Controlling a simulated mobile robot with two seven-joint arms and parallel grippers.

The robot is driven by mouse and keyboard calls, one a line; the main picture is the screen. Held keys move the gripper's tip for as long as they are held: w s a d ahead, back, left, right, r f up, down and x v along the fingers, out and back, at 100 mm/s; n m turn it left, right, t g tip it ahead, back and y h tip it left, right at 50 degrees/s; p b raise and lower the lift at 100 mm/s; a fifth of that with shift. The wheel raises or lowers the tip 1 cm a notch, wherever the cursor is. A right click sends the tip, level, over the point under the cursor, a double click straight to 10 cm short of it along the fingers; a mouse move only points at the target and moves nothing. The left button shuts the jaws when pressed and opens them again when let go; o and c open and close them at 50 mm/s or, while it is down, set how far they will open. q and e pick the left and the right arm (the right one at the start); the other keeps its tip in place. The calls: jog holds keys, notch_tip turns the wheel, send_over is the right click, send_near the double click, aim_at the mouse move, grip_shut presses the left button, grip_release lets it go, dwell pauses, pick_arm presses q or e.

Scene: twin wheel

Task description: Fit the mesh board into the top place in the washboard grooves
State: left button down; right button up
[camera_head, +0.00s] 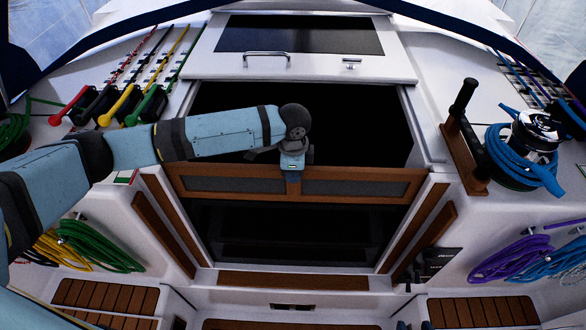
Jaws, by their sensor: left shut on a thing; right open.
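The mesh board (350,186), a brown wooden frame with two dark mesh panels, lies level across the companionway opening. My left gripper (293,172) is shut on the middle of its frame from above. The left arm reaches in from the left side. The washboard grooves run along the white side posts of the opening (428,135). The board's ends lie close to both posts, but I cannot tell if they sit inside the grooves. Dark gaps show above and below the board. My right gripper is not in view.
A sliding hatch (300,66) with a handle is above the opening. Rope clutches with red, yellow and green levers (120,106) are at left. A winch (525,145) with blue rope and a winch handle (463,125) are at right. Coiled ropes hang on both sides.

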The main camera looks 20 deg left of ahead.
pick_arm(q)
jog(key=shift+f, duration=0.15)
jog(key=c, duration=0.9)
grip_release()
jog(key=shift+c, duration=0.2)
jog(key=shift+f, duration=0.1)
notch_tip(320, 180, up, 14)
jog(key=b, duration=0.1)
jog(key=shift+b, duration=0.4)
